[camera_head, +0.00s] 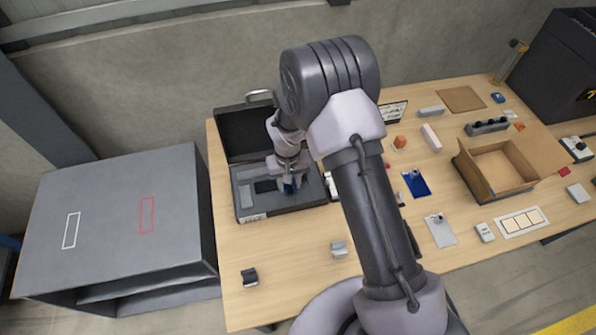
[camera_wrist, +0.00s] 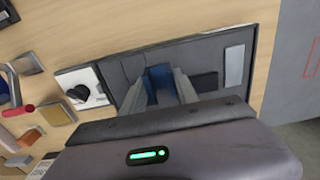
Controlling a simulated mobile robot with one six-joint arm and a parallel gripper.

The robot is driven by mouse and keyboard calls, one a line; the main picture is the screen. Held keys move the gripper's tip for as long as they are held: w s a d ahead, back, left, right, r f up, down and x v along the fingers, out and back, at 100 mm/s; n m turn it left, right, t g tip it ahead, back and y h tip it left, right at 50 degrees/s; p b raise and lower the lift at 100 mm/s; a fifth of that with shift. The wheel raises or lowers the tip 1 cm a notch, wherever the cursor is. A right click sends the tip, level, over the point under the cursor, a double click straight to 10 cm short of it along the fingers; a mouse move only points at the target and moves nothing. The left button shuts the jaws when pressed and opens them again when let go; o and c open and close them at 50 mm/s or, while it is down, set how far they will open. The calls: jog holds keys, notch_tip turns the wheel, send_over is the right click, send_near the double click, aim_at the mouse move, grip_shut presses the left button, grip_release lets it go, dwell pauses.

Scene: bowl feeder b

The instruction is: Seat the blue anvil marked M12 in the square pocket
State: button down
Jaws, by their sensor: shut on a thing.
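My gripper (camera_head: 290,188) is shut on a blue block, the anvil (camera_head: 289,187), inside the outline of an open dark case (camera_head: 250,213). In the wrist view the blue anvil (camera_wrist: 158,75) sits between the two grey fingers (camera_wrist: 163,90), over the case's grey insert (camera_wrist: 135,64). The M12 mark cannot be read. A dark recess (camera_head: 265,186) lies just left of the gripper in the insert; it also shows in the wrist view (camera_wrist: 206,83). I cannot tell whether it is the square pocket, or whether the anvil touches the insert. The fingers hide the spot beneath the anvil.
A light grey bar (camera_head: 245,196) lies in the insert's left side. The raised case lid (camera_head: 240,133) stands behind. An open cardboard box (camera_head: 497,171) and several small parts occupy the table's right. A grey cabinet (camera_head: 110,220) stands left.

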jog(key=w+d, duration=0.1)
jog(key=w, duration=0.1)
jog(key=w+d, duration=0.2)
jog(key=w, duration=0.1)
jog(key=shift+w+f, duration=0.3)
jog(key=shift+w, duration=0.05)
jog(key=shift+w+d+f+b, duration=0.1)
jog(key=shift+w+f+b, duration=0.15)
jog(key=shift+f, duration=0.75)
jog(key=shift+w+d+f+b, duration=0.15)
jog(key=shift+f+b, duration=0.1)
jog(key=shift+f, duration=0.7)
jog(key=c, duration=0.9)
grip_release()
jog(key=shift+a, duration=0.1)
